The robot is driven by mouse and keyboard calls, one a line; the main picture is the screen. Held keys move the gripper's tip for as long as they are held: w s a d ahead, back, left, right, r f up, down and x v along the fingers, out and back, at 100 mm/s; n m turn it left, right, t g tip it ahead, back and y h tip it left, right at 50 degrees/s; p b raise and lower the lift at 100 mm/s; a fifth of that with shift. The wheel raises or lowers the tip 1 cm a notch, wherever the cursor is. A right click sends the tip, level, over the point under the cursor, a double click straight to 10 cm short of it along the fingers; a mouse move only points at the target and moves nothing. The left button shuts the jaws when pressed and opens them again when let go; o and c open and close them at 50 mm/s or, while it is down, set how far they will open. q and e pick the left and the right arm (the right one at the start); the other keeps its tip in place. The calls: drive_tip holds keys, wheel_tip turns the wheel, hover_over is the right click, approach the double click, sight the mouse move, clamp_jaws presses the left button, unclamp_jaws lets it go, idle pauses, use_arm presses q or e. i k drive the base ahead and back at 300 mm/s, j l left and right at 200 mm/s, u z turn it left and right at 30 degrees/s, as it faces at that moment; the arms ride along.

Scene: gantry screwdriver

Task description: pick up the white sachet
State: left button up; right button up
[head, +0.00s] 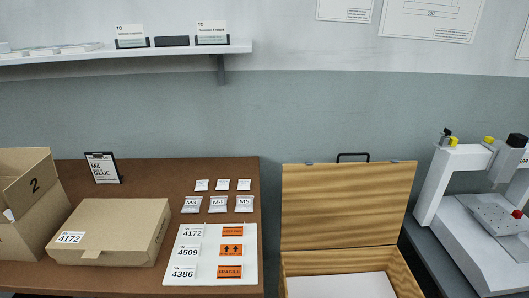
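Several small white sachets lie in two rows on the brown table. The back row has a left sachet (201,185), a middle sachet (222,185) and a right sachet (243,185), with print too small to read. The front row has larger pale packets marked M3 (191,206), M4 (218,206) and M5 (244,206). I cannot tell which one the task means. Neither of my grippers is in view.
A white label sheet (205,261) lies in front of the packets. A closed carton (115,228), an open carton (28,195) and a sign (103,168) stand left. An open wooden case (345,205) and a gantry machine (440,200) are right.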

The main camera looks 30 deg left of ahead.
sight(201, 184)
drive_tip(key=u, duration=1.3)
drive_tip(key=j+u, duration=0.15)
drive_tip(key=i+j+u, duration=0.1)
drive_tip(key=j, duration=0.25)
drive_tip(key=i, duration=0.05)
